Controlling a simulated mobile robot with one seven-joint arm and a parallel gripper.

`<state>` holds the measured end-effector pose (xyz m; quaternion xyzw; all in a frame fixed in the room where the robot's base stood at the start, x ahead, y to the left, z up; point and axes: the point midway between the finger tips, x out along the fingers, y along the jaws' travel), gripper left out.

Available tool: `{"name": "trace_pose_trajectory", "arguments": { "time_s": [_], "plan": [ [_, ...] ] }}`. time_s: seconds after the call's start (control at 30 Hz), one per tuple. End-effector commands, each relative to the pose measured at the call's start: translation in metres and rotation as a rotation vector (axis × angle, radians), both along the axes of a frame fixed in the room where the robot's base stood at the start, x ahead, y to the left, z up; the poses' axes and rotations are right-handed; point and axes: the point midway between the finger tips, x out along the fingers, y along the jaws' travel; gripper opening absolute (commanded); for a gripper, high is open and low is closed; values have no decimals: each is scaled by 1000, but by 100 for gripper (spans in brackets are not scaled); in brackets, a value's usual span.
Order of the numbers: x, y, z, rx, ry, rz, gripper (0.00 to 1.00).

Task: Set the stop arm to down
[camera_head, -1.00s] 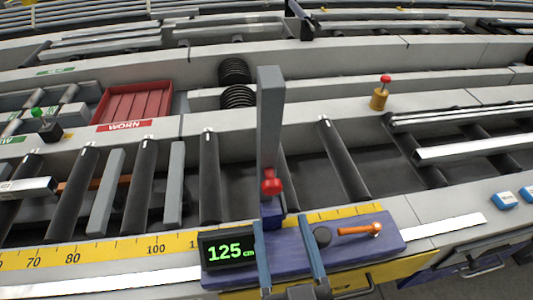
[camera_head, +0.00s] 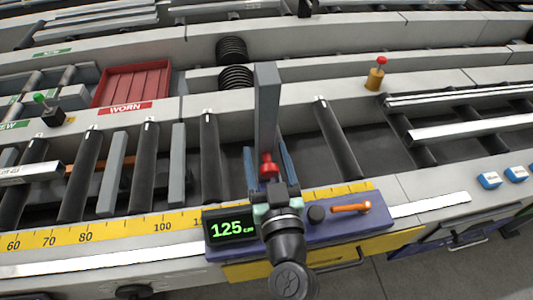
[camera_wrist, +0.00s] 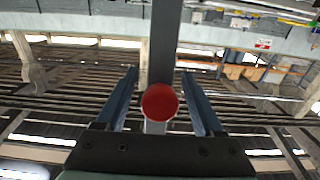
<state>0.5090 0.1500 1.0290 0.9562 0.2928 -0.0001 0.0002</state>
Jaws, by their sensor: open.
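The stop arm (camera_head: 266,105) is a grey bar standing upright from the blue carriage (camera_head: 340,228) on the yellow scale. A red knob (camera_head: 268,168) sits low on the bar's near face. My gripper (camera_head: 268,155) is open, with one blue finger on each side of the knob and bar. In the wrist view the red knob (camera_wrist: 160,102) lies between the two fingers, with visible gaps on both sides. The bar (camera_wrist: 165,40) rises behind it. The carriage's display (camera_head: 231,227) reads 125 cm. My wrist hides the middle of the carriage.
An orange lever (camera_head: 350,208) and a dark knob (camera_head: 316,214) are on the carriage, right of my wrist. Black rollers (camera_head: 210,160) lie across the table on both sides. A red WORN tray (camera_head: 133,82) is at the back left. A red-topped brass post (camera_head: 376,76) stands at the back right.

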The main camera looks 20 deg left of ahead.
Motion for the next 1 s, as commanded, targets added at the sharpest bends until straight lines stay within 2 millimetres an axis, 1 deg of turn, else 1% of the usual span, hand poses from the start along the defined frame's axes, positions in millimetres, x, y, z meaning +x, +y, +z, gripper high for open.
{"name": "trace_pose_trajectory", "arguments": {
  "time_s": [0.07, 0.1, 0.17, 0.2, 0.27, 0.3, 0.43, 0.47, 1.0],
  "plan": [
    [0, 0, 0, 0, 0, 0, 68],
    [0, 0, 0, 0, 0, 0, 61],
    [0, 0, 0, 0, 0, 0, 50],
    [0, 0, 0, 0, 0, 0, 43],
    [0, 0, 0, 0, 0, 0, 32],
    [0, 0, 0, 0, 0, 0, 25],
    [0, 0, 0, 0, 0, 0, 1],
    [0, 0, 0, 0, 0, 0, 0],
    [0, 0, 0, 1, 1, 0, 0]
  ]
}}
